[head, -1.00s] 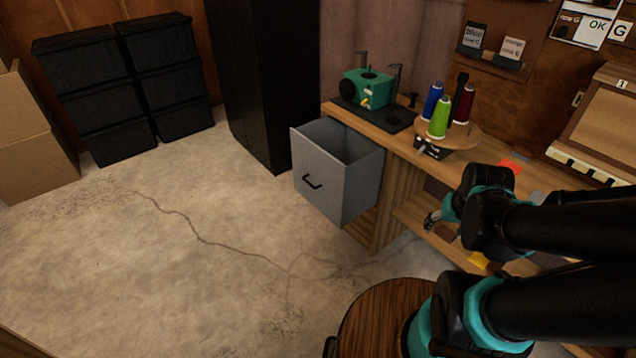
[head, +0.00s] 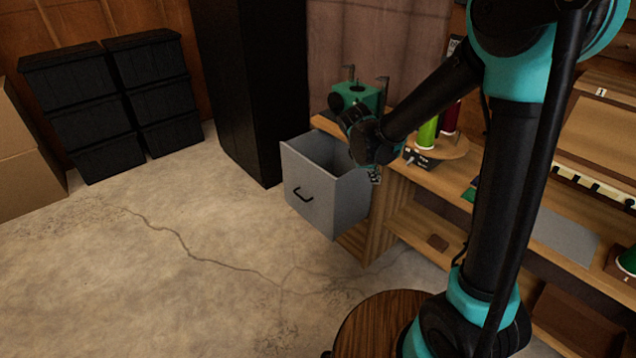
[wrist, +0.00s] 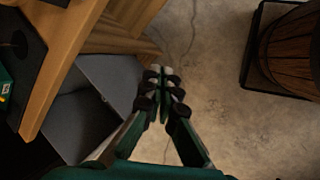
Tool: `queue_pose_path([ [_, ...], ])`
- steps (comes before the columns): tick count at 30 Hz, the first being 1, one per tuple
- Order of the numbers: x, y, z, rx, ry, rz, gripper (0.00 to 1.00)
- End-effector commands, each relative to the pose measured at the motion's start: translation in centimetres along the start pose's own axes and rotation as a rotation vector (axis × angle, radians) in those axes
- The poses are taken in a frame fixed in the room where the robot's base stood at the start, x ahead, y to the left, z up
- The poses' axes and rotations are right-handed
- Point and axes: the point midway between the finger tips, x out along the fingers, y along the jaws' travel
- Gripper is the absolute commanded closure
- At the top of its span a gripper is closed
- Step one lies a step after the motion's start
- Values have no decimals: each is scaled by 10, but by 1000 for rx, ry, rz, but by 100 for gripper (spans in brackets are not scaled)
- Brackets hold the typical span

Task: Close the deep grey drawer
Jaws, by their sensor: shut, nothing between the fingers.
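The deep grey drawer (head: 310,190) stands pulled out from the left end of the wooden bench, with a black handle on its front. Its hollow inside shows from above. It also shows in the wrist view (wrist: 117,82), at the left, below the bench edge. My gripper (head: 375,178) is beside the drawer's right side in the head view, partly hidden by my wrist. In the wrist view my gripper (wrist: 162,72) has its fingertips together with nothing between them, next to the drawer's side and above the floor. I cannot tell whether it touches the drawer.
The wooden bench (head: 400,215) carries a green machine (head: 368,97) and thread spools (head: 427,134). A black cabinet (head: 240,80) stands behind the drawer. Black bins (head: 85,110) are stacked at the back left. The concrete floor (head: 170,260) in front of the drawer is clear.

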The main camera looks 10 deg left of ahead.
Motion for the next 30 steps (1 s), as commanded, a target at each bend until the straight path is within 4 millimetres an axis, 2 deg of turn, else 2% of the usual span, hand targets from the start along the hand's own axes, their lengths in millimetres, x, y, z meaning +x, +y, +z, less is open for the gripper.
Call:
queue_pose_path([
  [1,0,5,-26,-93,-15,18,100],
  [7,-2,12,-120,-468,-102,87,100],
  [12,-5,-2,-199,-759,-186,143,100],
  [15,-7,-13,-235,-891,-231,169,100],
  [18,-9,-23,-260,-980,-265,186,100],
  [21,-9,-29,-272,-1029,-284,195,100],
  [26,-2,-29,-275,-1047,-293,197,100],
  [30,16,-23,-272,-1044,-292,196,100],
])
